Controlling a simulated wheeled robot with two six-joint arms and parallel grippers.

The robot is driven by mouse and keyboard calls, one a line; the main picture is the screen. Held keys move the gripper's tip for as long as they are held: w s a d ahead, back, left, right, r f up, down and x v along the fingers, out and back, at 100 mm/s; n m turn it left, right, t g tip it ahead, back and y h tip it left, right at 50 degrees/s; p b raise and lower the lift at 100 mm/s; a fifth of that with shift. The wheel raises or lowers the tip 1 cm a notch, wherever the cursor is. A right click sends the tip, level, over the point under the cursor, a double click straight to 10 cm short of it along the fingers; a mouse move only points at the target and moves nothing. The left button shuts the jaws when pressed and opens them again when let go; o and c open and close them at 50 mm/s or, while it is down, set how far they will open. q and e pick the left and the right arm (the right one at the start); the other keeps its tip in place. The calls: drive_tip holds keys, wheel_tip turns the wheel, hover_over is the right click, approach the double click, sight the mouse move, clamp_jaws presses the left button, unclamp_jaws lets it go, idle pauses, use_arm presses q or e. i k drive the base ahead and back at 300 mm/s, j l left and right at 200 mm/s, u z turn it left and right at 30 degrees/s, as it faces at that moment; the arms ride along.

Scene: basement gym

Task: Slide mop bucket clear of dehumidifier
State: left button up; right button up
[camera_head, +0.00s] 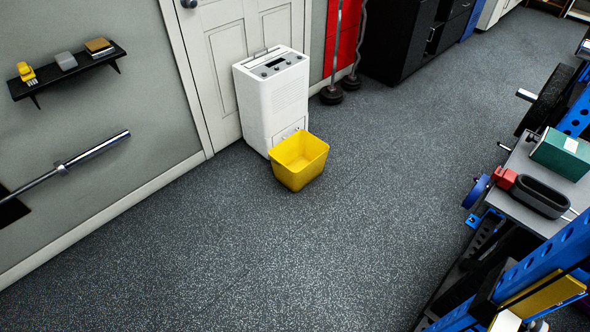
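A yellow mop bucket (300,172) stands upright and looks empty on the dark speckled floor. It is right in front of the white dehumidifier (272,95) and hides the lower right part of its front. I cannot tell whether the two touch. The dehumidifier stands against a pale panelled door, with a dark control panel on top. Neither of my grippers shows in the head view.
Open floor (235,255) lies in front and to both sides of the bucket. A rack with a bench (495,205) stands at right. A wall shelf (68,72) and a barbell (75,160) are at left. Dark cabinets (410,38) stand behind.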

sight(297, 160)
drive_tip(key=i, duration=0.9)
drive_tip(key=i+u, duration=0.15)
drive_tip(key=i, duration=0.75)
